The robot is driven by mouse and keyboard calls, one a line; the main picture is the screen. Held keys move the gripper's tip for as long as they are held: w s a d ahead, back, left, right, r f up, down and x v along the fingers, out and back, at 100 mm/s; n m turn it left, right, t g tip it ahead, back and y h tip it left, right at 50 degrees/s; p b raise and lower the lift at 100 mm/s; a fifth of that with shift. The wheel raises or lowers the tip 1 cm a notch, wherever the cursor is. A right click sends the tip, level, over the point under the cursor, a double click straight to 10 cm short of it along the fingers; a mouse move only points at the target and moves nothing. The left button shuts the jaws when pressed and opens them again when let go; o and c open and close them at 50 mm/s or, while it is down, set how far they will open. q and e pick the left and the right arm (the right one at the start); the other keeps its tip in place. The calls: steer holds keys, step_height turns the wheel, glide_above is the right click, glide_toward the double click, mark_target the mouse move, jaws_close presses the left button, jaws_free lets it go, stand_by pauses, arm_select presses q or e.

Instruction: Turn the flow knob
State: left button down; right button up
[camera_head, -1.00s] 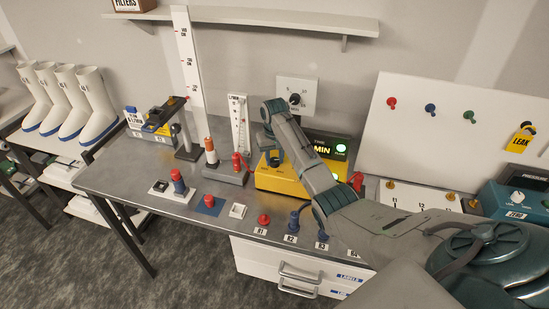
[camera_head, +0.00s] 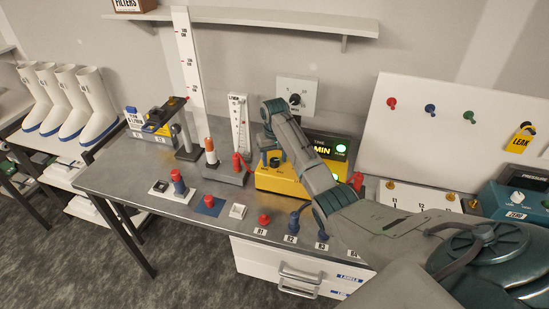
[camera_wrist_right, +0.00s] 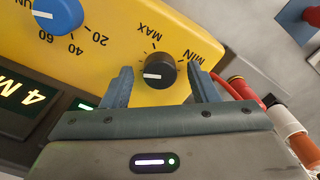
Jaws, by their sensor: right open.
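A yellow box (camera_head: 280,181) stands on the bench with a green-lit display. In the right wrist view its face (camera_wrist_right: 185,20) carries a black knob (camera_wrist_right: 160,70) with a white pointer line and MIN and MAX marks; I take this as the flow knob. A blue knob (camera_wrist_right: 58,14) with number marks is beside it. My right gripper (camera_wrist_right: 160,76) is open, with one finger on each side of the black knob; the gap to each finger is visible. In the head view my right gripper (camera_head: 272,157) is over the yellow box and the black knob is hidden. My left gripper is out of view.
A flowmeter (camera_head: 239,125) and a red-topped cylinder (camera_head: 211,152) stand left of the yellow box. Red and blue pegs (camera_head: 264,220) line the front edge. A white dial plate (camera_head: 311,92) is on the wall behind.

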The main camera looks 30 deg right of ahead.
mark_target(274, 160)
step_height(274, 160, up, 6)
steer(key=b, duration=0.3)
steer(key=shift+r, duration=0.25)
step_height(274, 160, up, 2)
steer(key=shift+r, duration=0.1)
step_height(274, 160, up, 2)
steer(key=shift+r+p, duration=0.1)
steer(key=shift+p, duration=1.1)
